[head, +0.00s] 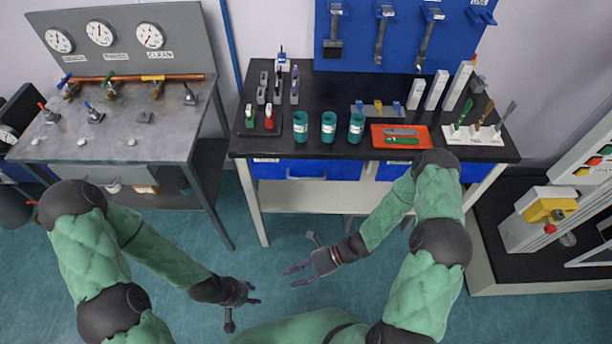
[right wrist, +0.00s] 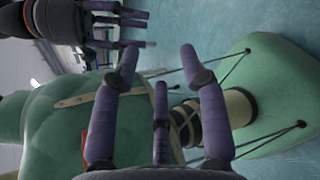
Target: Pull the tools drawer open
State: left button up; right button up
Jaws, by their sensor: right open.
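Two blue drawers sit under the black top of the middle bench, and both look shut. The left drawer (head: 330,168) has a small pale label, too small to read, and a dark handle on its front. The right drawer (head: 396,169) is partly hidden behind my right arm. I cannot tell which one is the tools drawer. My right gripper (head: 292,275) is open and empty, in front of and below the drawers, apart from both. My left gripper (head: 256,294) is lower and further left, open and empty; its fingers also show in the right wrist view (right wrist: 132,32).
The black bench top (head: 340,95) carries teal cups (head: 328,127), an orange tray (head: 400,137) and a white tool stand (head: 474,134). A grey gauge bench (head: 120,140) stands left. A machine with a yellow part (head: 550,207) stands right. The teal floor before the bench is clear.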

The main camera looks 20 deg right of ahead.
jog(key=w+d+r+m+t+y, duration=0.2)
jog(key=w+d+r+m+t, duration=0.1)
jog(key=w+m+t, duration=0.55)
jog(key=m+t+h+p, duration=0.1)
jog(key=m+t+h, duration=0.5)
jog(key=m+t, duration=0.4)
send_near(307, 179)
jog(key=m, duration=0.1)
jog(key=shift+g+y, duration=0.3)
jog(key=shift+g, duration=0.25)
jog(key=x, duration=0.3)
jog(key=b+x, duration=0.1)
jog(key=x, duration=0.6)
jog(key=shift+w+d+r+b, duration=0.2)
jog(key=shift+w+r+b, duration=0.1)
jog(key=shift+b, duration=0.1)
grip_shut()
